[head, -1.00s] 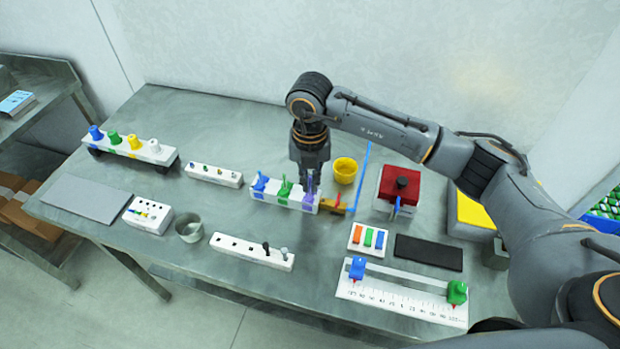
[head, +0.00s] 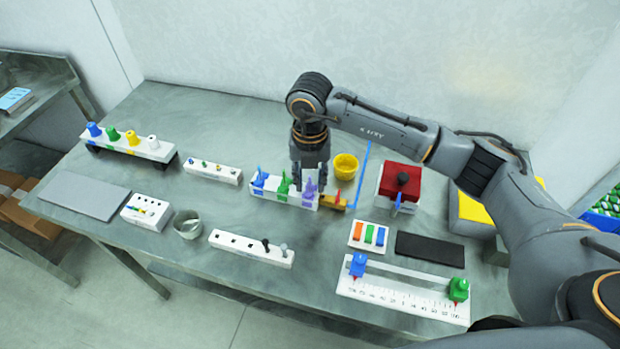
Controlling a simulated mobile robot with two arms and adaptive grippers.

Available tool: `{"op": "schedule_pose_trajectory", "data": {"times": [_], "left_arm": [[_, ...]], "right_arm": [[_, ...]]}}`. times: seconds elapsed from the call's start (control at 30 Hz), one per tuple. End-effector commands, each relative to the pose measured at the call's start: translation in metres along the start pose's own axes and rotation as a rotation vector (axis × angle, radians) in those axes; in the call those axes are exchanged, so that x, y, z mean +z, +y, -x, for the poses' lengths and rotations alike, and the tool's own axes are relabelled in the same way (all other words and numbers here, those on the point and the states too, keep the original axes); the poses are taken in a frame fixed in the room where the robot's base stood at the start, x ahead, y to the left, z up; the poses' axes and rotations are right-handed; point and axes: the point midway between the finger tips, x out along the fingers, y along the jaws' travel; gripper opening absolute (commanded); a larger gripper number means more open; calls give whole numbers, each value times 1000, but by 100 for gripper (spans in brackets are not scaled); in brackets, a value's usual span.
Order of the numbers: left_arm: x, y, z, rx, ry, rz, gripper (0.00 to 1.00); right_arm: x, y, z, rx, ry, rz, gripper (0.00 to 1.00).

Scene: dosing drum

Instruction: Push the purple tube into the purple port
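The purple tube (head: 309,189) stands at the right end of a white block (head: 270,194), next to a green tube (head: 282,186) and a blue tube (head: 260,181). My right gripper (head: 310,187) points down over it from behind. Its two fingers are spread, one to each side of the purple tube, with gaps showing. The purple port is not clearly visible; a purple patch shows on the block under the tube. I cannot tell how deep the tube sits. My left gripper is not in view.
A yellow cup (head: 345,168) stands close right of my gripper. A yellow-brown piece with a red part (head: 334,202) lies at the block's right end. A red-topped box (head: 401,179) is further right. The table in front of the block is partly clear.

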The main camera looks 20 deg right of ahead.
Motion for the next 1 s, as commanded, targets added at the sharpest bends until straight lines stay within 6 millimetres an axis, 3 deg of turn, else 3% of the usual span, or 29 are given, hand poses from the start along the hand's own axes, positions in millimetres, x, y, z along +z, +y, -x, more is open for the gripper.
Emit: {"op": "schedule_pose_trajectory", "data": {"times": [0.23, 0.7, 1.0], "left_arm": [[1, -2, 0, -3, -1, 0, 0], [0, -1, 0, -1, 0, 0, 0], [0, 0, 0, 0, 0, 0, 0]], "right_arm": [[1, 1, 16, 3, -3, 0, 32], [1, 1, 106, 2, -3, 0, 32], [0, 0, 120, 0, 0, 0, 32]]}}
